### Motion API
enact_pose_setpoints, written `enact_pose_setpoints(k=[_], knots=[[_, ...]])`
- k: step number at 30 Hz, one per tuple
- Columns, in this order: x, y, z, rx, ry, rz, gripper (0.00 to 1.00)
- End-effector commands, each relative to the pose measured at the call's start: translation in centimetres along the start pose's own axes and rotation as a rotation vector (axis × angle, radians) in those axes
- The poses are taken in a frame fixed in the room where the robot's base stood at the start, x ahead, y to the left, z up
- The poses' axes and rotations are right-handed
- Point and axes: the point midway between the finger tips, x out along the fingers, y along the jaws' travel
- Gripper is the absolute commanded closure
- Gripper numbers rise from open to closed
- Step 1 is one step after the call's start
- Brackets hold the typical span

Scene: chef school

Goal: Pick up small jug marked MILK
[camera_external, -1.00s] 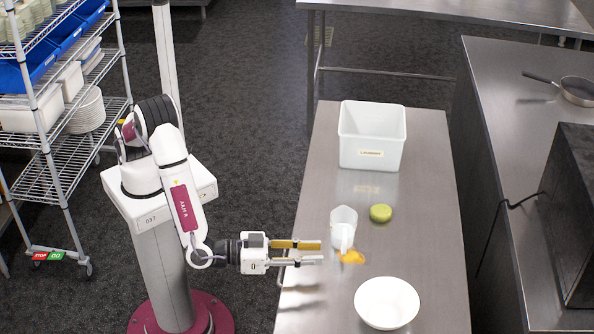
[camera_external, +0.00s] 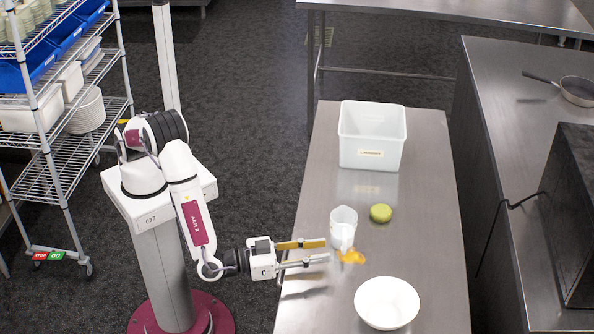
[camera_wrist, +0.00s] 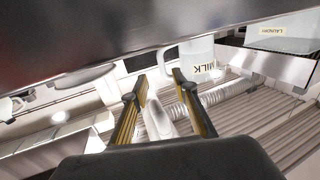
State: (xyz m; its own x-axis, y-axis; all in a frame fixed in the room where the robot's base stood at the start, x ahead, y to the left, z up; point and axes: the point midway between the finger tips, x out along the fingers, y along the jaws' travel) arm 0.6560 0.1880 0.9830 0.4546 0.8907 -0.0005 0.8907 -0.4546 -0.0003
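The small white jug (camera_external: 344,222) stands upright on the steel table, between the bin and the bowl. In the wrist view the jug (camera_wrist: 199,62) shows the word MILK upside down, ahead of my fingertips and slightly right. My gripper (camera_external: 326,250) is open and empty, just left of and nearer than the jug, over the table's left part. In the wrist view the two fingers of my gripper (camera_wrist: 156,84) are spread with a gap between them. I cannot tell its exact height above the table.
An orange-yellow item (camera_external: 351,256) lies close to the jug's front. A green round item (camera_external: 381,213) sits right of the jug. A white bowl (camera_external: 387,303) stands at the front, and a white labelled bin (camera_external: 372,137) at the back. The table's right side is clear.

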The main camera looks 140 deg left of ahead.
Motion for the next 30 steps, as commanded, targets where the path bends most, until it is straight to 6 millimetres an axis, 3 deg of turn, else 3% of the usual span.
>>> enact_pose_setpoints(k=[17, 30], knots=[[1.2, -0.1, 0.1, 0.000, 0.001, 0.000, 0.72], [5.4, -0.4, 0.6, 0.000, 0.001, 0.000, 0.72]])
